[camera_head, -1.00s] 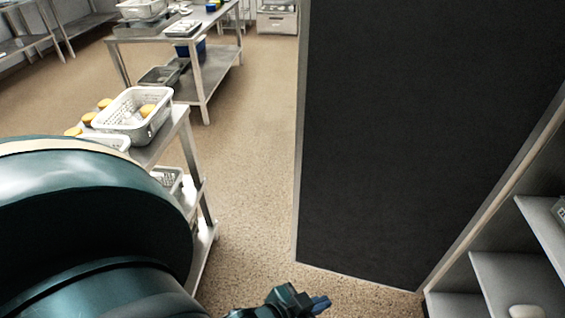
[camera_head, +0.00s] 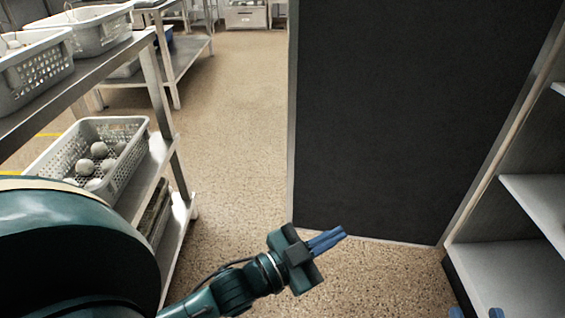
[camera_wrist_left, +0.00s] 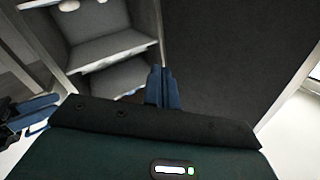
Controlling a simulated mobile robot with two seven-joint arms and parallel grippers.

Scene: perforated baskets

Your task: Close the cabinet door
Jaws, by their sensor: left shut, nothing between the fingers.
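The cabinet door (camera_head: 390,120) is a large dark panel with a light metal edge. It stands open, its right side meeting the front edge of the cabinet (camera_head: 507,265). My left gripper (camera_head: 327,240) is shut and empty, in front of the door's lower part and apart from it as far as I can tell. In the left wrist view its fingers (camera_wrist_left: 162,86) lie between the cabinet shelves (camera_wrist_left: 112,48) and the dark door (camera_wrist_left: 215,60). My right gripper (camera_head: 477,313) shows only two separated blue fingertips at the bottom right edge.
A metal rack (camera_head: 165,160) stands to the left, close to my left arm. It holds white perforated baskets, one (camera_head: 130,165) with several round items. More metal tables stand further back. The speckled floor (camera_head: 235,130) between rack and door is clear.

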